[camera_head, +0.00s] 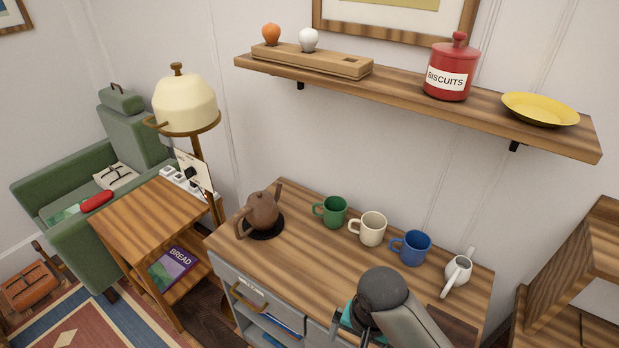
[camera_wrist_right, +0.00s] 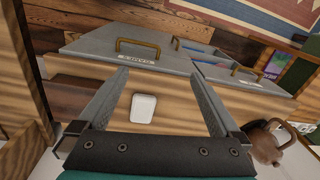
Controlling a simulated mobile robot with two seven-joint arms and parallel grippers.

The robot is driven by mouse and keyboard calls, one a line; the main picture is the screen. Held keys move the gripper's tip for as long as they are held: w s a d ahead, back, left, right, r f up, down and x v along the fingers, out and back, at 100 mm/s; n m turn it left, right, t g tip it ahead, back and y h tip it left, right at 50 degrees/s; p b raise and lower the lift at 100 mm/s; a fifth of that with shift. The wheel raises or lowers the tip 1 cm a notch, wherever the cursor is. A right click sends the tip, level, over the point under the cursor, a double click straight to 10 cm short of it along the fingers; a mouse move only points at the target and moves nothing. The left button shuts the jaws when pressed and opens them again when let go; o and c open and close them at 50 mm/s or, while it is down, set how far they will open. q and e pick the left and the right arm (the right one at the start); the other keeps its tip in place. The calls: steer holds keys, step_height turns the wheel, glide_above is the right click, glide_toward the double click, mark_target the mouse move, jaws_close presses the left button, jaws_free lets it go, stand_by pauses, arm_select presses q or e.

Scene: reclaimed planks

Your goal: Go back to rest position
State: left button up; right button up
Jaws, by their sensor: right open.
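My right arm (camera_head: 385,290) reaches in at the bottom of the head view, over the front of the wooden cabinet top (camera_head: 300,233). My right gripper (camera_wrist_right: 158,76) is open in the right wrist view, with nothing between its fingers. It faces the cabinet's grey drawer fronts (camera_wrist_right: 135,50) with brass handles. In the head view its fingers are hidden or too small to make out. My left gripper is in neither view.
A brown teapot (camera_head: 262,211), green mug (camera_head: 334,210), cream mug (camera_head: 372,229), blue mug (camera_head: 410,247) and white pot (camera_head: 458,272) stand on the cabinet. A wall shelf (camera_head: 400,98) hangs above. A lamp (camera_head: 185,103) stands left. A white object (camera_wrist_right: 143,107) shows between the fingers' outlines.

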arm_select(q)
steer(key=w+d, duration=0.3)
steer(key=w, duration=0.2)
arm_select(e)
steer(key=s+d+r+n+t, duration=0.3)
steer(key=s+d+r+n, duration=0.4)
steer(key=s, duration=0.3)
step_height(320, 180, down, 30)
steer(key=s+g+b, duration=0.1)
steer(key=s+b, duration=0.1)
steer(key=b, duration=0.5)
arm_select(q)
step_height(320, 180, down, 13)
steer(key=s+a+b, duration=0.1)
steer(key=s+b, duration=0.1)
steer(key=b, duration=0.4)
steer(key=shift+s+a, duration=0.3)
arm_select(e)
steer(key=s+d+f, duration=0.1)
steer(key=s+f, duration=0.6)
steer(key=f, duration=0.3)
steer(key=s+d+f+g, duration=0.1)
steer(key=s+d+f, duration=0.1)
steer(key=s+f, duration=0.6)
steer(key=shift+d+f+n+g+h, duration=0.25)
steer(key=shift+f+n+g+h, duration=0.05)
steer(key=shift+f, duration=0.55)
